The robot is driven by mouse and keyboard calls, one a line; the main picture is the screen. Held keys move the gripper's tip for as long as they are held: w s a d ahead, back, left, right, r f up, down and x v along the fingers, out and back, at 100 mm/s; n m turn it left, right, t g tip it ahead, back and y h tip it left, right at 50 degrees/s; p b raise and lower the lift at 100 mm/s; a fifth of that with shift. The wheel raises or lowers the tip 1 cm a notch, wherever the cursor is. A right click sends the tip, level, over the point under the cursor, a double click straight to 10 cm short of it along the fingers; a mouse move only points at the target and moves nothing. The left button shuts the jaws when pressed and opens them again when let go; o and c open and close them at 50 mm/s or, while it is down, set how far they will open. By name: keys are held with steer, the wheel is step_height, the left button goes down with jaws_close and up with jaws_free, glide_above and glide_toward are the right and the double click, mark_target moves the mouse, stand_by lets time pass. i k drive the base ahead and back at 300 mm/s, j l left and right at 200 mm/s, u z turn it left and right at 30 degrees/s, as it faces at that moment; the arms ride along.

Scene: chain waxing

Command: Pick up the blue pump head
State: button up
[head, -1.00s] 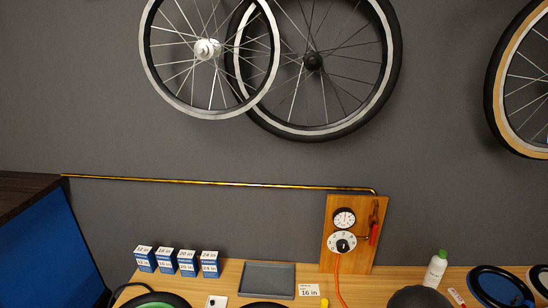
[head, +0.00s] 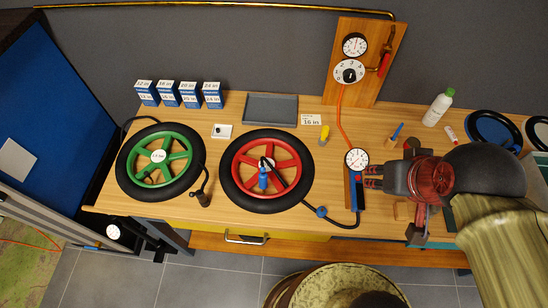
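A blue piece (head: 321,211) sits on a black hose by the red wheel's lower right and looks like a pump head. A blue cylinder (head: 263,178) with a small black loop stands at the hub of the red wheel (head: 236,177). I cannot tell for sure which is the pump head. The hose runs to a blue-sided pump with a round white gauge (head: 357,160). My gripper (head: 370,177) is above the bench close to the pump's right side, apart from both blue pieces. Its fingers point left, look parted, and nothing shows between them.
A green wheel (head: 128,169) with a black hose end lies at left. Blue-white boxes (head: 188,95), a grey tray (head: 271,97) and a yellow object (head: 324,135) stand behind. A white bottle (head: 438,108) is at right. A round stool (head: 285,291) is in front.

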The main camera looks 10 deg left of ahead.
mark_target(263, 179)
steer(key=j+z, duration=0.6)
steer(key=z, duration=0.15)
steer(key=k+j+z, duration=0.15)
steer(key=z, duration=0.25)
steer(key=k+j+z, duration=0.1)
steer(key=j, duration=0.35)
steer(key=k+j, duration=0.3)
steer(key=j, duration=0.15)
steer(key=k+j+z, duration=0.15)
steer(key=j, duration=0.3)
steer(key=k+j+z, duration=0.1)
steer(key=k+j, duration=0.25)
